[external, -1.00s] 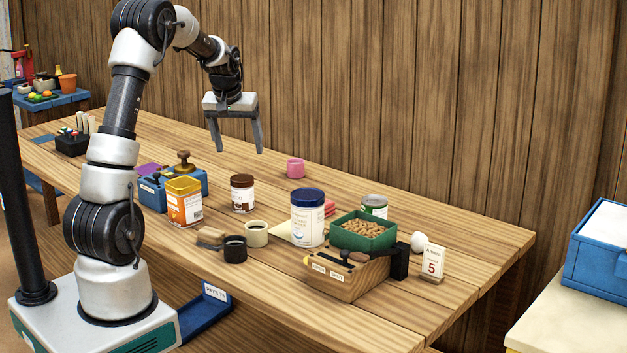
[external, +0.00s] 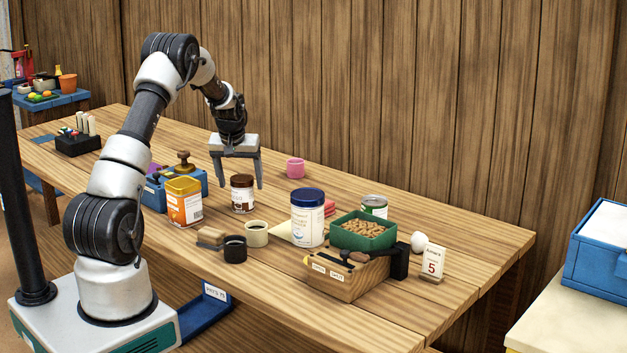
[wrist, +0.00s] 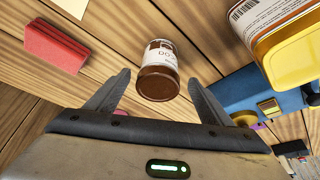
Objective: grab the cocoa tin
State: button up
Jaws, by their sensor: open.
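The cocoa tin (external: 242,194) is a small round container with a brown lid and a white and brown label. It stands on the wooden table between the orange tin and the large white canister. In the wrist view the cocoa tin (wrist: 159,72) shows just beyond the fingertips, centred between them. My gripper (external: 240,186) is open and empty, pointing down above and around the far side of the tin. In the wrist view my gripper (wrist: 161,82) has its fingers spread wide, apart from the tin.
The orange tin (external: 184,203) and blue box (external: 153,196) stand left of the cocoa tin. The white canister (external: 307,222), cream cup (external: 256,235) and black cup (external: 235,250) stand to its right and front. A pink cup (external: 296,168) stands behind. A red block (wrist: 55,46) lies in the wrist view.

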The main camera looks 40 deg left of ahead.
aim_at(243, 190)
jog(key=x, duration=0.5)
jog(key=shift+w+b, duration=0.2)
jog(key=shift+b, duration=0.1)
jog(key=shift+c, duration=0.4)
jog(key=c, duration=1.1)
jog(key=shift+r, duration=0.15)
